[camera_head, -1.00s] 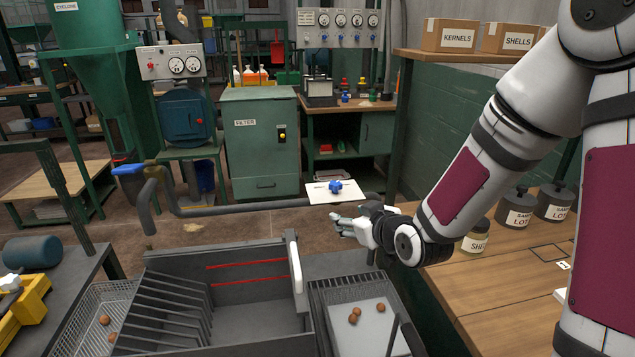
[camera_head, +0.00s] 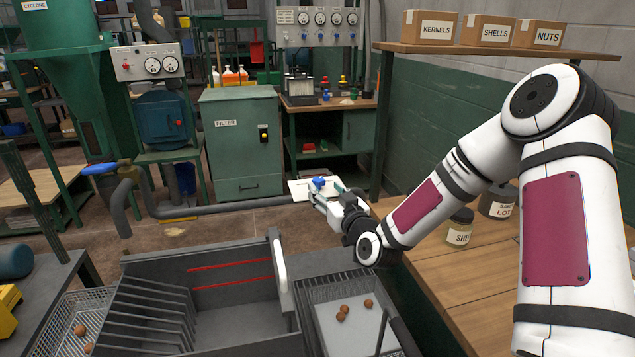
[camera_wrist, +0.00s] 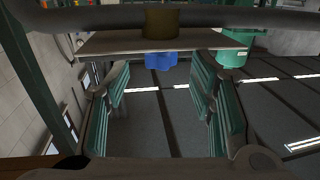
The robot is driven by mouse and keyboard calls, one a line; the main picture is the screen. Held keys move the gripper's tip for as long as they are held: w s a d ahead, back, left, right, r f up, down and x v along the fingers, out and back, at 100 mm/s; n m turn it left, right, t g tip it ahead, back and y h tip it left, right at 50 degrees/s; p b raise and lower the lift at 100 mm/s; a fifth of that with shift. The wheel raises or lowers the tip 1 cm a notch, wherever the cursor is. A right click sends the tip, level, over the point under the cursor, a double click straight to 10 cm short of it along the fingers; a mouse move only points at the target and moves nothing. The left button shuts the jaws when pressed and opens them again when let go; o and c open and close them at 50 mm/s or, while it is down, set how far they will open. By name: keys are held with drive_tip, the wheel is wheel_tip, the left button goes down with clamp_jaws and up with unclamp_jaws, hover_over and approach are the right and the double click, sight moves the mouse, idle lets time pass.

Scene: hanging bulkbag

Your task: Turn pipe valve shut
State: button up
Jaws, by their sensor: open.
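A blue valve knob (camera_head: 319,183) stands at a white plate (camera_head: 299,190) on the grey pipe (camera_head: 235,206) in the head view. In the wrist view the blue knob (camera_wrist: 160,61) sits ahead, beneath the edge of the plate (camera_wrist: 105,44), with a brass body (camera_wrist: 160,22) on the pipe behind it. My gripper (camera_head: 326,196) is at the knob in the head view. In the wrist view my gripper (camera_wrist: 161,90) is open, its green-padded fingers to either side and the knob just beyond the gap. I see no contact.
A second brass valve (camera_head: 128,171) with a blue lever (camera_head: 99,169) is on the pipe's left end. A grey sorting bin (camera_head: 225,290) and wire tray (camera_head: 345,312) with brown balls lie in front. A wooden bench (camera_head: 470,275) with jars is right.

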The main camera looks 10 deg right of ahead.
sight(321, 185)
drive_tip(key=w, duration=0.4)
drive_tip(key=w+a, duration=0.1)
drive_tip(key=w, duration=0.1)
drive_tip(key=shift+w, duration=0.1)
drive_tip(key=c, duration=1.2)
